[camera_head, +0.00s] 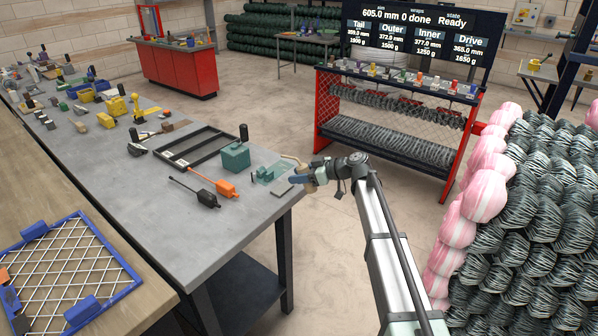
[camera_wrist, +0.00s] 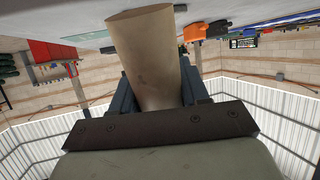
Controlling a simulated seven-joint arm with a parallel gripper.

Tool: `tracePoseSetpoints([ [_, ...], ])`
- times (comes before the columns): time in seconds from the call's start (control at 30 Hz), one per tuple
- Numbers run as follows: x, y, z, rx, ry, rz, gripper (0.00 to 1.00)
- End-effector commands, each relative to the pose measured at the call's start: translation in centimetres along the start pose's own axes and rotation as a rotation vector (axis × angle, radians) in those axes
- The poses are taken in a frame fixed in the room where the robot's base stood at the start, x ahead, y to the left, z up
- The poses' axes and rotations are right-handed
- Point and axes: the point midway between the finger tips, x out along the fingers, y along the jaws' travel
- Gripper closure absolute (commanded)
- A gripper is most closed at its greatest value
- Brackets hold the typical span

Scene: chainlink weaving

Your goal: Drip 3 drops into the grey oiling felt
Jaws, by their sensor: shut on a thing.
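My gripper (camera_head: 305,180) is at the right edge of the grey workbench, low over its near corner. In the wrist view its dark blue-grey fingers (camera_wrist: 160,92) are shut on a smooth beige rounded body (camera_wrist: 145,50), which looks like an oiler. In the head view a thin beige spout (camera_head: 292,159) shows just beyond the fingers. A small flat grey pad (camera_head: 282,189), which may be the oiling felt, lies on the bench just left of the gripper. I cannot make out any drops. The spout's tip is too small to place exactly over or beside the pad.
Orange and black handled tools (camera_head: 226,189) and a black frame (camera_head: 196,146) lie farther left. Wire coils (camera_head: 535,200) stand at right.

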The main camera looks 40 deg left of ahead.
Motion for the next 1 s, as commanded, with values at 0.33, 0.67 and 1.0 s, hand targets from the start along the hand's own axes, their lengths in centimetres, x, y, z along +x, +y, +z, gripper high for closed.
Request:
tracePoseSetpoints([
  [0.33,-0.2,0.1,2.8,-0.001,-0.29,0.0,0.91],
  [0.67,-0.3,0.0,4.4,0.0,-0.499,0.001,0.91],
  [1.0,-0.3,0.0,4.4,0.0,-0.495,0.001,0.91],
])
